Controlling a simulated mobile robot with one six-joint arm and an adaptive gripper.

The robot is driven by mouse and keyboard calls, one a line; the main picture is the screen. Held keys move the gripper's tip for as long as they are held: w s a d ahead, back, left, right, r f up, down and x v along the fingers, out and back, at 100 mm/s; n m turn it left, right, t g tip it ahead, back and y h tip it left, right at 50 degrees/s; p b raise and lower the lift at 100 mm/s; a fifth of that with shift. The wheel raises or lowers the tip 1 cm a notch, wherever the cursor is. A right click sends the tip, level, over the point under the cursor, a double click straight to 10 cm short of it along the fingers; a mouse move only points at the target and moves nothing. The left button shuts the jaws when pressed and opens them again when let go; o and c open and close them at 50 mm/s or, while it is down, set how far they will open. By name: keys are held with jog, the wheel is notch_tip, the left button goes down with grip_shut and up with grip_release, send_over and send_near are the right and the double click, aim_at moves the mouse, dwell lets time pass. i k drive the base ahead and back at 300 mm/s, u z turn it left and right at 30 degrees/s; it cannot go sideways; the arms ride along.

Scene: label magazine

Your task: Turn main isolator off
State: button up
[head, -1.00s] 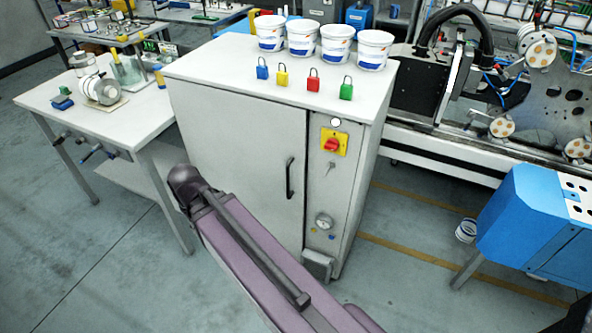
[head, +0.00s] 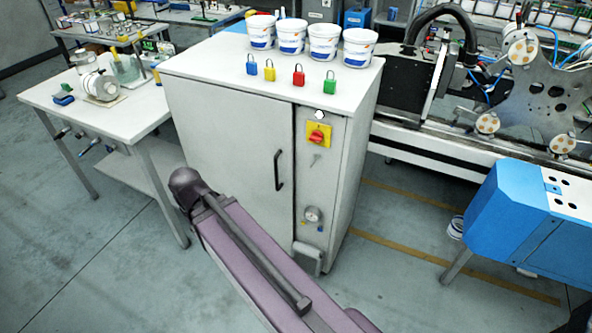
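The main isolator (head: 317,135) is a red rotary handle on a yellow plate, high on the narrow right panel of a grey cabinet (head: 225,150). It is uncovered in the head view; the exact angle of its handle is too small to tell. A small key-like fitting sits just below it and a white round lamp just above it. My purple arm crosses the lower middle, in front of the cabinet's lower left. My gripper is not visible in this view.
Several padlocks, including a red one (head: 298,76), and several white tubs (head: 325,43) stand on the cabinet top. The door has a black handle (head: 279,170). A white table (head: 140,117) stands left, a blue machine (head: 530,220) right. Floor between is mostly clear.

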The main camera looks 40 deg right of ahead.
aim_at(316, 136)
jog(key=u, duration=0.05)
jog(key=k, duration=2.05)
jog(key=z, duration=0.7)
jog(key=i, duration=1)
jog(key=z, duration=0.05)
